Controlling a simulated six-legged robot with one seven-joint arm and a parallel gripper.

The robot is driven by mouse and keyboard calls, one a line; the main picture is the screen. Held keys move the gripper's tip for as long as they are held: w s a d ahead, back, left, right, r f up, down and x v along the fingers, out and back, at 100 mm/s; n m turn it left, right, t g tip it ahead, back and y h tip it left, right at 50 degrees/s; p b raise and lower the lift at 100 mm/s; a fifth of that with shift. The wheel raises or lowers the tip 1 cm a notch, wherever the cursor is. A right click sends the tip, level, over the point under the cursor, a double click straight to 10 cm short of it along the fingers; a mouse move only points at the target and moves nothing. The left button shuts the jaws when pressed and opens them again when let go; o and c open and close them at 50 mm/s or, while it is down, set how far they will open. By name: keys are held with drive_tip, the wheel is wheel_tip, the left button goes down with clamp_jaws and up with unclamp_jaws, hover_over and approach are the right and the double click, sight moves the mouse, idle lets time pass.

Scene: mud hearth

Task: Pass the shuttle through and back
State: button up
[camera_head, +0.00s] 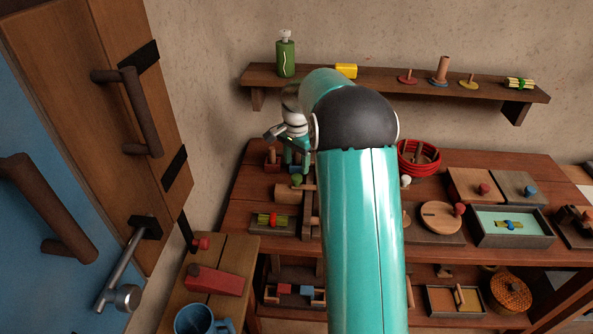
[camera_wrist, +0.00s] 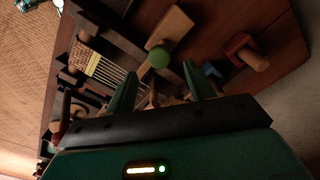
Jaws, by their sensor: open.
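A wooden frame strung with pale threads (camera_wrist: 108,72), like a small loom, shows in the wrist view left of my gripper. A flat wooden piece (camera_wrist: 172,27) with a green ball knob (camera_wrist: 158,57) lies beside it; I cannot tell if this is the shuttle. My gripper (camera_wrist: 157,88) is open, its two green fingers apart with the knob just beyond the gap, and nothing is clearly held. In the head view my gripper (camera_head: 296,158) is over the left part of the bench, just above the green knob (camera_head: 297,180). My arm hides part of the frame there.
The bench (camera_head: 245,205) also bears a teal tray (camera_head: 510,238), a round wooden disc (camera_head: 440,216) and a red coil (camera_head: 419,158). A wall shelf (camera_head: 380,85) runs above. A small table with a blue mug (camera_head: 195,320) and a door handle (camera_head: 135,112) are at left.

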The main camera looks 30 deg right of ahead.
wheel_tip(320, 180, up, 9)
idle(0.3)
